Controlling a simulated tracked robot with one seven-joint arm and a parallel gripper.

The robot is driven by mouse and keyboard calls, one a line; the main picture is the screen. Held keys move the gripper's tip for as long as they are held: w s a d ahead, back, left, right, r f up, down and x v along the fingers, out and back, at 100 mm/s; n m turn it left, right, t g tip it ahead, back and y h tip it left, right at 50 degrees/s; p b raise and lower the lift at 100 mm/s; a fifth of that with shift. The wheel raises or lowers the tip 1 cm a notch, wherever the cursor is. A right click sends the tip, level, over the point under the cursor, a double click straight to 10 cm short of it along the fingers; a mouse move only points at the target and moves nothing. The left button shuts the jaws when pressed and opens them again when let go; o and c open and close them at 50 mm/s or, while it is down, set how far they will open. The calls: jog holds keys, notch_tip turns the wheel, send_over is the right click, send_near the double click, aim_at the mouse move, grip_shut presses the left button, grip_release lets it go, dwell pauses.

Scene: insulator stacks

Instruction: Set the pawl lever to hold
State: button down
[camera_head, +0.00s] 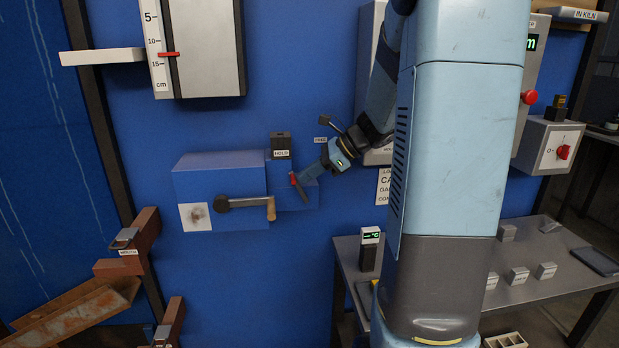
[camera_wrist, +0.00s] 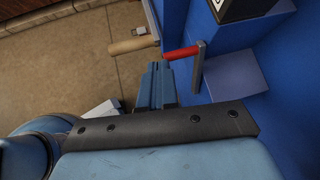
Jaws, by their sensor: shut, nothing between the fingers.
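The pawl lever's red grip (camera_head: 293,180) shows at the right part of the blue winch box (camera_head: 218,173), below the black block with the HOLD label (camera_head: 281,153). In the wrist view the red grip (camera_wrist: 182,53) sticks out sideways from a grey lever arm (camera_wrist: 198,68). My gripper (camera_head: 308,174) is beside the lever in the head view. In the wrist view my gripper's fingers (camera_wrist: 158,72) are shut and empty, just beside the red grip; I cannot tell whether they touch it. The lever's pivot is partly hidden.
A crank with a wooden handle (camera_head: 271,208) projects from the box, close left of the lever. It also shows beyond my fingers in the wrist view (camera_wrist: 133,45). A second label (camera_head: 320,139) sits right of HOLD. A table (camera_head: 520,296) stands at right.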

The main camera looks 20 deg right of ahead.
jog(key=v, duration=1.2)
jog(key=shift+d, duration=0.2)
jog(key=shift+s+f, duration=0.1)
jog(key=shift+f, duration=0.05)
jog(key=s+a+n+h, duration=0.9)
jog(key=s+a+n, duration=0.6)
jog(key=n, duration=0.7)
jog(key=s+f, duration=0.1)
jog(key=s, duration=0.2)
jog(key=shift+s+a, duration=0.3)
jog(key=shift+s, duration=0.1)
